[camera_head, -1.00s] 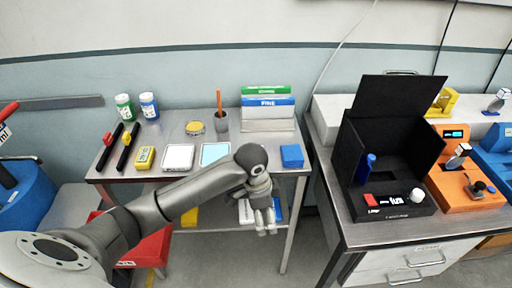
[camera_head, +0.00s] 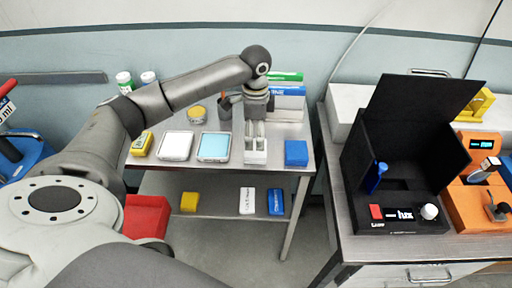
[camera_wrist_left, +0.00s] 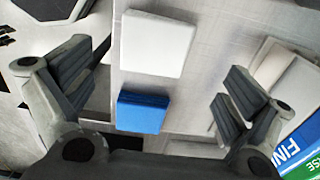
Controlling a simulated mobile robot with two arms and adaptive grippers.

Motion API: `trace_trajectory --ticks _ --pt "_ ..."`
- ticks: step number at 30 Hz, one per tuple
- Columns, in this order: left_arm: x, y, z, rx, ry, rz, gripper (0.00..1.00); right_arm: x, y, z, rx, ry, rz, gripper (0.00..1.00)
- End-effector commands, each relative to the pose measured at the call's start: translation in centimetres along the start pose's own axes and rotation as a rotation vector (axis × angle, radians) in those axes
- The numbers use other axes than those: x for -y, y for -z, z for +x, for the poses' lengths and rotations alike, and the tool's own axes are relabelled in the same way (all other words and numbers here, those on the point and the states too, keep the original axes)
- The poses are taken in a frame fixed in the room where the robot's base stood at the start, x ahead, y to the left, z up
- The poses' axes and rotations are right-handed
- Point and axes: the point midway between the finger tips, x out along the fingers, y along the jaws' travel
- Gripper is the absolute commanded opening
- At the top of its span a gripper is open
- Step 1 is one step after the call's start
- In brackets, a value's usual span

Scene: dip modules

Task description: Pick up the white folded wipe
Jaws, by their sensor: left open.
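The white folded wipe (camera_wrist_left: 155,45) shows in the left wrist view as a flat white square on the metal table, beside a smaller-looking blue block (camera_wrist_left: 142,110). In the head view, the wipe (camera_head: 256,158) is partly hidden by my left gripper (camera_head: 256,143). That gripper points down over it and is open. My right gripper is not in view.
The blue block (camera_head: 296,153) sits just right of the wipe. A cyan tray (camera_head: 214,146) and a white tray (camera_head: 175,146) lie to the left. Boxes (camera_head: 288,102) stand behind. A black open box (camera_head: 400,150) is on the right-hand bench.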

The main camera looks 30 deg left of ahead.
Motion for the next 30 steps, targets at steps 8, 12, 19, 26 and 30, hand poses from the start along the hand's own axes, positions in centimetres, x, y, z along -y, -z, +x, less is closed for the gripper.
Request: trace_trajectory --ticks 8,12,19,26,30 --pt "-0.5 -0.2 2.3 0.003 -0.003 0.001 1.0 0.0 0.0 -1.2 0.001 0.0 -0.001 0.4" --pt "-0.7 -0.2 4.6 0.003 -0.001 0.0 1.0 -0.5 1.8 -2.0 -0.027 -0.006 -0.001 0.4" --pt "-0.7 -0.2 6.2 0.0 0.002 0.001 1.0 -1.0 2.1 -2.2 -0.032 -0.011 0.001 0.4" --pt "-0.6 -0.2 6.2 0.0 0.002 0.002 0.91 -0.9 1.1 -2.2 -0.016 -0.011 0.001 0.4" --pt "-0.6 -0.2 6.2 0.0 0.002 0.001 0.73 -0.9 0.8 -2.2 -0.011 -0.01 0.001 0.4"
